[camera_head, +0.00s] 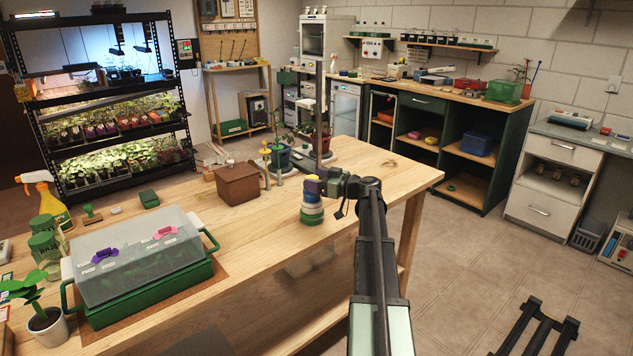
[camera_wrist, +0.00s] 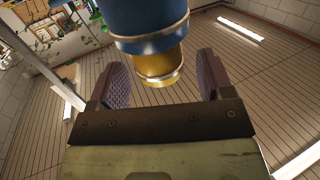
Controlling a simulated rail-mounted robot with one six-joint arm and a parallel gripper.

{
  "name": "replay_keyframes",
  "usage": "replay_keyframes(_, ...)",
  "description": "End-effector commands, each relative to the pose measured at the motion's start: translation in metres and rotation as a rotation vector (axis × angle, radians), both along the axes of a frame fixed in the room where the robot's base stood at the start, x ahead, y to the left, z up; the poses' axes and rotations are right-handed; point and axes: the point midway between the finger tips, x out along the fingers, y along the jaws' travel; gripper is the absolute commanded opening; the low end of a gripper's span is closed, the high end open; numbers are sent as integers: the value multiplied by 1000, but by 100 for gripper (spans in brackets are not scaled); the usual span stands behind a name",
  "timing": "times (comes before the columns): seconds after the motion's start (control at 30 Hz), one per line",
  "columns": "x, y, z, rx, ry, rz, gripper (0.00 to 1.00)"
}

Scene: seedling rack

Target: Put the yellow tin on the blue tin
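The yellow tin (camera_wrist: 160,66) is directly against the blue tin (camera_wrist: 150,22) in the wrist view, end to end and roughly in line. In the head view, the blue tin (camera_head: 312,197) is high in a small upright stack on the wooden bench, with a little of the yellow tin (camera_head: 312,177) above it. My gripper (camera_wrist: 163,80) has its purple fingers apart, one on each side of the yellow tin, with gaps showing. In the head view my gripper (camera_head: 322,183) is at the top of the stack and partly hides the yellow tin.
Pale and green tins (camera_head: 312,218) form the lower stack, close to the bench's right edge. A brown box (camera_head: 238,184) and potted plants stand behind. A green propagator with a clear lid (camera_head: 140,262) is at the left. The bench (camera_head: 270,235) between them is clear.

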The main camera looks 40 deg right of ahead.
Motion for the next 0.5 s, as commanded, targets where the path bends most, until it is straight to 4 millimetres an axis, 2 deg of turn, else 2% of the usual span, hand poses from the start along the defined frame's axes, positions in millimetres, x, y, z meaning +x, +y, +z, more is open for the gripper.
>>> replay_keyframes(0.2,0,0,0,0,0,0,73)
replay_keyframes(0.3,-1,0,7,0,0,0,73)
replay_keyframes(0.37,-9,-4,4,0,0,-3,73)
replay_keyframes(0.5,-41,-17,6,0,0,-4,73)
